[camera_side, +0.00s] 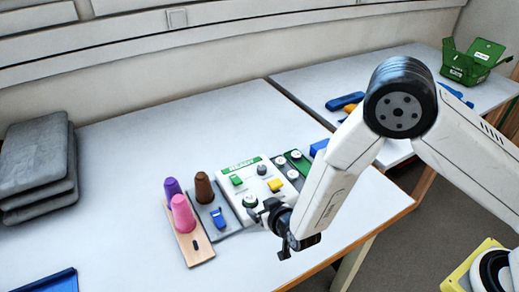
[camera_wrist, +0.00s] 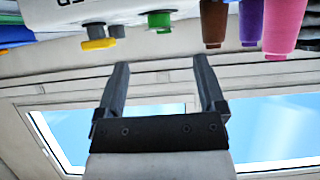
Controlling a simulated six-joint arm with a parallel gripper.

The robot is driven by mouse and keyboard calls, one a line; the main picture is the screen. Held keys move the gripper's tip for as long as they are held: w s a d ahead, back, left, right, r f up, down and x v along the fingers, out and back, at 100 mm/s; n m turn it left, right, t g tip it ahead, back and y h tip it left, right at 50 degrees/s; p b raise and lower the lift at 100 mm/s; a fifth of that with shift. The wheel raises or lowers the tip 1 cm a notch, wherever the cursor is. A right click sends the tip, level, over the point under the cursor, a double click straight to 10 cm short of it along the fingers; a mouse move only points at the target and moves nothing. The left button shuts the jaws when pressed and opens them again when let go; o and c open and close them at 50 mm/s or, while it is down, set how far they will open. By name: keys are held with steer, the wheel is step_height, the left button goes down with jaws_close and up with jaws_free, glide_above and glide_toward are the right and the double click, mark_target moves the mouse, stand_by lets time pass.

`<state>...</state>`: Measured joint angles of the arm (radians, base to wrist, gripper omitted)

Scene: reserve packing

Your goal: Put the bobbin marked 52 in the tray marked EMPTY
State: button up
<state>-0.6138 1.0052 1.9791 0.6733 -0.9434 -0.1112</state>
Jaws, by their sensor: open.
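Three tapered bobbin-like pieces stand upright near the table's middle: purple (camera_side: 172,187), pink (camera_side: 183,214) and brown (camera_side: 203,187). They also show at the top right of the wrist view as brown (camera_wrist: 214,22), purple (camera_wrist: 251,22) and pink (camera_wrist: 284,28). No number is readable on them. The purple and pink ones stand on a wooden board (camera_side: 200,251); the brown one is on a grey board (camera_side: 232,226). I can read no EMPTY mark on any tray. My gripper (camera_wrist: 160,64) is open, with nothing between its fingers, beside the white panel's front corner in the side view.
A white panel (camera_side: 233,176) carries green and yellow parts and a green label. A green board (camera_side: 300,160) lies beyond it. Grey slabs (camera_side: 38,165) are stacked at left; a blue tray (camera_side: 50,282) is at the front left. A green box (camera_side: 473,62) stands on the far table.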

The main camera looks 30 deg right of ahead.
steer(key=s+d+r+g+y, duration=0.1)
steer(key=s+d+r+g, duration=0.35)
steer(key=d+r, duration=0.55)
steer(key=s+d+r+g, duration=0.2)
steer(key=s+d, duration=0.3)
steer(key=s, duration=0.1)
steer(key=s+d+r+g+h, duration=0.1)
steer(key=s+d+r+g, duration=0.1)
steer(key=s+d, duration=0.4)
steer(key=shift+s+r+g, duration=0.4)
steer(key=shift+g, duration=0.15)
steer(key=shift+o, duration=0.4)
steer(key=shift+w, duration=0.1)
